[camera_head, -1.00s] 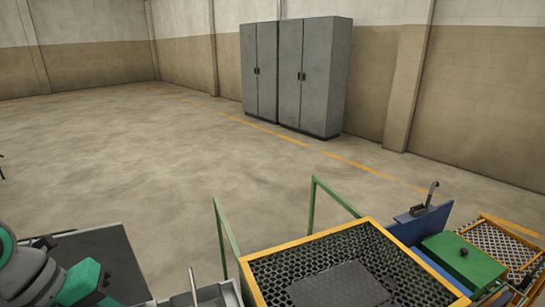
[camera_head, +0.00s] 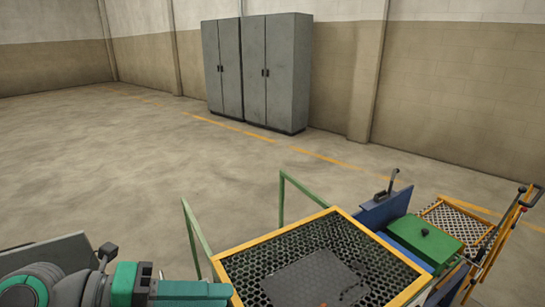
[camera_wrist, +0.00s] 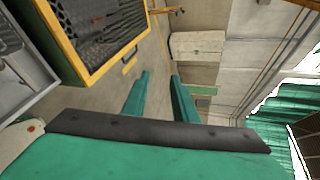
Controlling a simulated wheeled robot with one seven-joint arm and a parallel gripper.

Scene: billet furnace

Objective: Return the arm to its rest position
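My arm (camera_head: 90,285), grey with teal parts, lies across the lower left of the head view. Its teal end part (camera_head: 190,293) reaches to the left edge of the yellow-framed mesh basket. In the wrist view my gripper (camera_wrist: 160,76) shows two teal fingers spread apart with nothing between them. The fingers point past the basket's side toward open floor and a wall. The lower part of the arm is cut off by the picture edge.
The yellow-framed mesh basket (camera_head: 232,257) with a dark plate (camera_head: 310,280) in it stands close in front. Right of it are a green box (camera_head: 425,240), a blue panel (camera_head: 385,207) and a yellow-framed mesh rack (camera_head: 435,206). Grey cabinets (camera_head: 257,72) stand far back; floor between is clear.

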